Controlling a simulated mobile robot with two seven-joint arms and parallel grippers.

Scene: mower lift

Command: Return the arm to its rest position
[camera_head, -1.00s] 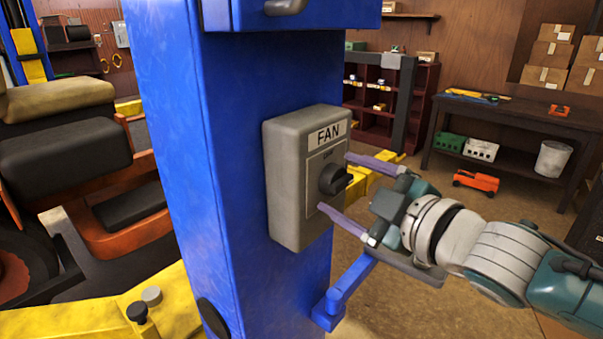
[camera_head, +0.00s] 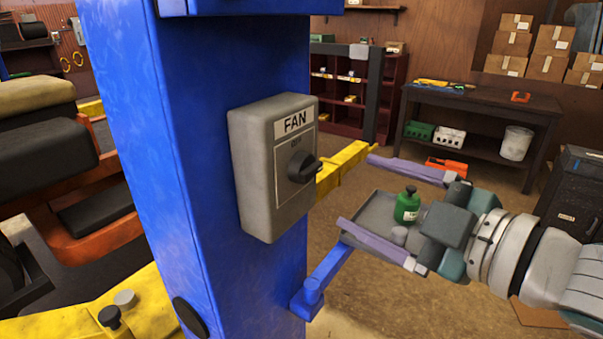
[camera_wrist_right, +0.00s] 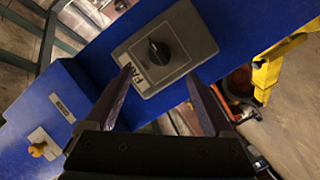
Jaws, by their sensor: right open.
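My right gripper (camera_head: 355,192) is open and empty, its two purple fingers spread apart and pointing left toward the blue post. It stands clear to the right of the grey FAN switch box (camera_head: 250,165). The black knob (camera_head: 303,167) on the box's face is free of the fingers. In the right wrist view the FAN box (camera_wrist_right: 180,62) and its knob (camera_wrist_right: 159,49) show beyond the open fingers (camera_wrist_right: 160,92). My left gripper is not in view.
The blue post (camera_head: 160,150) carries the box. A tray (camera_head: 375,212) with a green bottle (camera_head: 407,206) lies below and behind my right gripper. A workbench (camera_head: 480,102) and black cabinet (camera_head: 575,190) stand behind.

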